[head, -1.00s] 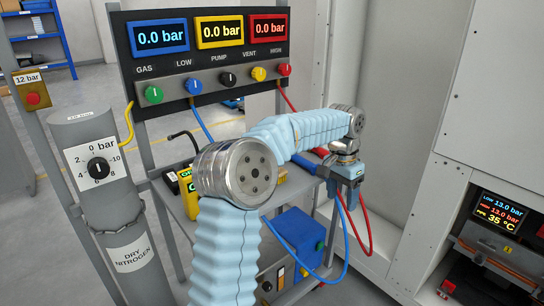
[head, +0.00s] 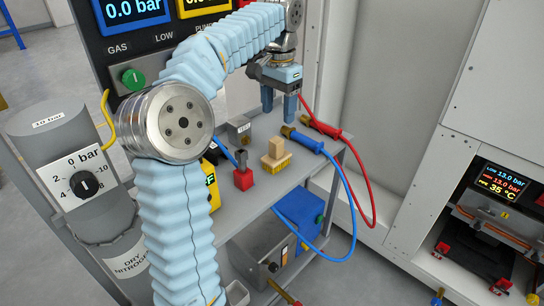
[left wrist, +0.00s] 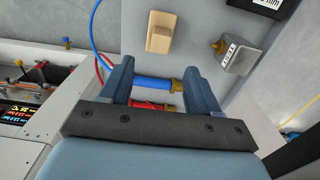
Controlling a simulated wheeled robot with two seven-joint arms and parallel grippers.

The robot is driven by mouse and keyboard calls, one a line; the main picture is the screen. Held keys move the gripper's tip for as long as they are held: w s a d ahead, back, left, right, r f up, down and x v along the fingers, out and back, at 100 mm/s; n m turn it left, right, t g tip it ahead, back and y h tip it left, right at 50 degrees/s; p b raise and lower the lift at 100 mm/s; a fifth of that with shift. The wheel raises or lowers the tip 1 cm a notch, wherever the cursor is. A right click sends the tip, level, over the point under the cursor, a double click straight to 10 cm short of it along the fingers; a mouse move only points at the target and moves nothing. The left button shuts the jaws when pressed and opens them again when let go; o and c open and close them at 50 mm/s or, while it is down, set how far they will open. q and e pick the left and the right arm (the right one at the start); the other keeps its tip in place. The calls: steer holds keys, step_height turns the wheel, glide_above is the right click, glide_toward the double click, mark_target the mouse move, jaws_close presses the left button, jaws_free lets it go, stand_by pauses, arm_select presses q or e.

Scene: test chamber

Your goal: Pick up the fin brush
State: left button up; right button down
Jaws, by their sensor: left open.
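The fin brush (head: 276,155) is a small tan block with a raised grip and yellowish bristles. It lies on the grey shelf (head: 260,205) of the cart. In the left wrist view the brush (left wrist: 160,32) shows at the top, beyond my fingertips. My left gripper (head: 279,113) is open and empty, above the shelf and behind the brush. Its two fingers (left wrist: 158,70) frame the blue hose handle in the wrist view, with no visible grip on it. My right gripper is not in view.
A blue hose handle (head: 305,141) and a red one (head: 320,127) lie at the shelf's right edge, their hoses hanging down. A grey block with a brass fitting (head: 239,130) and a red-based tool (head: 242,178) are left of the brush. A grey cylinder (head: 70,170) stands far left.

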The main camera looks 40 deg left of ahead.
mark_target(276, 140)
arm_select(q)
step_height(276, 140, down, 5)
steer(key=shift+f+b, duration=0.1)
steer(key=shift+b, duration=0.35)
steer(key=f, duration=0.5)
steer(key=shift+s+b, duration=0.25)
steer(key=shift+b, duration=0.15)
steer(key=c, duration=1.1)
